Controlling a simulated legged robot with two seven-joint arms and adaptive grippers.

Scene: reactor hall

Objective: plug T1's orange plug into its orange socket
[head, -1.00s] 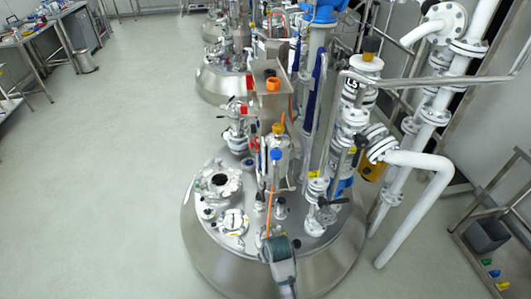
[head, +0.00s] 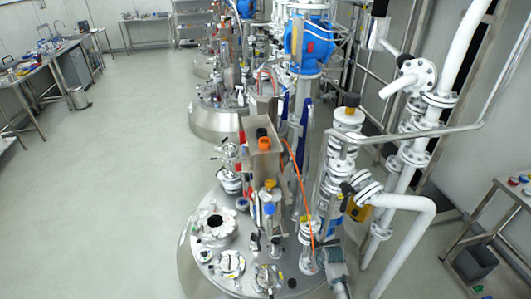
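The nearest steel vessel (head: 205,275) stands at the lower middle, its lid crowded with fittings. A steel box (head: 264,162) rises above the lid and has a round orange fitting (head: 264,143), which looks like the orange socket. An orange cable (head: 300,190) runs from beside the box down to my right gripper (head: 322,256). This gripper is at the lid's right front, below and right of the box. The cable's lower end meets its fingers, so it appears shut on the orange plug, though the plug itself is hidden. My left gripper is out of view.
White pipes (head: 405,225) and a steel rail (head: 430,134) stand right of the vessel. Valves and a blue-capped column (head: 308,45) crowd the area behind the lid. A trolley (head: 490,225) is at far right. Open floor (head: 110,190) lies on the left.

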